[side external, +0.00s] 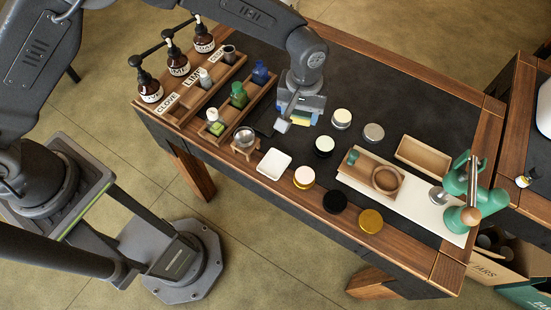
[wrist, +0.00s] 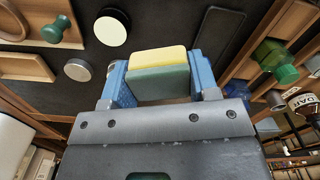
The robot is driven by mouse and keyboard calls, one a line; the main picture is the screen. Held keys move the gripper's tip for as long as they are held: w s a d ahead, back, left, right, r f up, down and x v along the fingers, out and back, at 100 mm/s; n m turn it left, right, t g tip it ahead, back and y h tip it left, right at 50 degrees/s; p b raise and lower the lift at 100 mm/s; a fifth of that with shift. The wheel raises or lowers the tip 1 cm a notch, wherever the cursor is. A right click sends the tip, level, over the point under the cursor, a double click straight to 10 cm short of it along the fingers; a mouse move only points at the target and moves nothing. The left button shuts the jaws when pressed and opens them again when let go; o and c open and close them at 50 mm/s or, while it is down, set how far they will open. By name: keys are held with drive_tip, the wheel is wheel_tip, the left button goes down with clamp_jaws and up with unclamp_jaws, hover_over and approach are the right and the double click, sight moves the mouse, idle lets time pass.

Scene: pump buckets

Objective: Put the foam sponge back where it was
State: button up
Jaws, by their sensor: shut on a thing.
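The foam sponge, yellow on one side and green on the other, is between the blue-padded fingers of my gripper (wrist: 160,88). The sponge (wrist: 158,72) shows clearly in the wrist view, with both fingers against its sides. In the side external view my gripper (side external: 300,108) is over the dark table top, right of the bottle racks. There the sponge (side external: 299,119) shows only partly below the fingers. A black rectangular tray or mat with a thin rim (wrist: 217,45) lies beyond the sponge in the wrist view. The sponge's original spot is not marked.
Wooden racks (side external: 222,100) with small bottles and pump bottles stand at left. Several round jars or lids (side external: 324,145) lie right of and below my gripper. A white dish (side external: 274,164) is near the front edge. A white board (side external: 405,199) and green press (side external: 457,186) stand at right.

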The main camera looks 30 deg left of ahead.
drive_tip(key=s+a+m, duration=0.1)
drive_tip(key=s+m, duration=0.3)
drive_tip(key=s, duration=0.4)
hover_over(274, 164)
wheel_tip(274, 164, down, 5)
drive_tip(key=shift+r, duration=0.15)
drive_tip(key=shift+f, duration=2.25)
drive_tip(key=o, duration=0.8)
drive_tip(key=shift+f, duration=0.1)
